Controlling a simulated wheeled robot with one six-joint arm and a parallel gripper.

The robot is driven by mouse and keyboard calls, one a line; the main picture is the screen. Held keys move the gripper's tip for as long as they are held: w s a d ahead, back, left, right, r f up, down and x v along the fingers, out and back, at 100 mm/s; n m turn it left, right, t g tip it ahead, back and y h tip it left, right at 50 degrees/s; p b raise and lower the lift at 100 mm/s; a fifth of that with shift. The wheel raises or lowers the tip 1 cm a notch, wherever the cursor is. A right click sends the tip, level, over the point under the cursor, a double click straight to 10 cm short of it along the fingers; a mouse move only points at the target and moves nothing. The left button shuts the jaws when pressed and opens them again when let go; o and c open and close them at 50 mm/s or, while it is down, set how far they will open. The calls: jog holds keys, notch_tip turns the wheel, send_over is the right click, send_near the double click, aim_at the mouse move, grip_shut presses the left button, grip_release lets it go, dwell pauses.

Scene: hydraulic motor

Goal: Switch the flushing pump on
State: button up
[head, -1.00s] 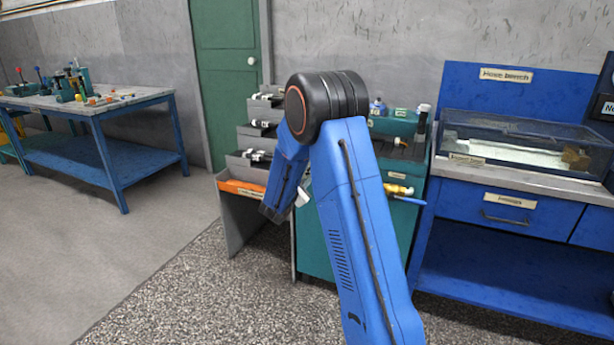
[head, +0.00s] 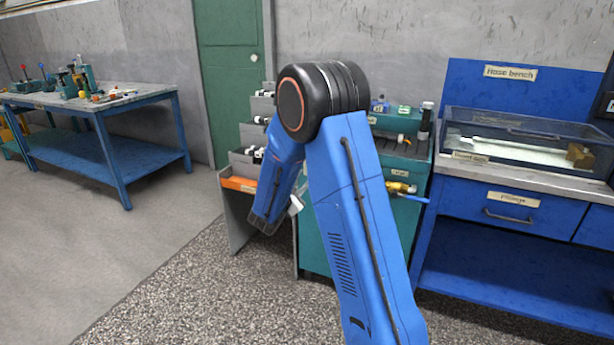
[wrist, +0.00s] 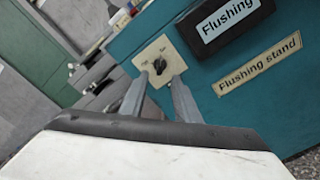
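The flushing stand (head: 314,250) is a teal cabinet, partly hidden behind my arm in the head view.
Grey stepped bins (head: 250,135) stand left of the stand. The blue hose bench (head: 500,245) is close on the right. A blue-framed worktable (head: 110,150) stands far left, with open floor (head: 160,245) between.

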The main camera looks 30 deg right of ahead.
jog(key=v, duration=1)
jog(key=s+d+r+m+g+y, duration=0.1)
jog(key=s+d+r+m+g, duration=0.2)
jog(key=s, duration=0.6)
jog(key=s+d+m+g+y, duration=0.1)
jog(key=s+d+m+g, duration=0.2)
jog(key=s, duration=0.5)
jog(key=s+d+r+m+g+y, duration=0.15)
jog(key=s+m+g, duration=0.3)
jog(key=s, duration=0.45)
jog(key=s+a+r+m+t+y, duration=0.1)
jog(key=s+a+m+t+y, duration=0.3)
jog(key=s+a+y, duration=0.6)
jog(key=s+a+m, duration=0.2)
jog(key=s+a, duration=0.4)
jog(key=shift+r+y, duration=0.35)
jog(key=shift+r, duration=0.05)
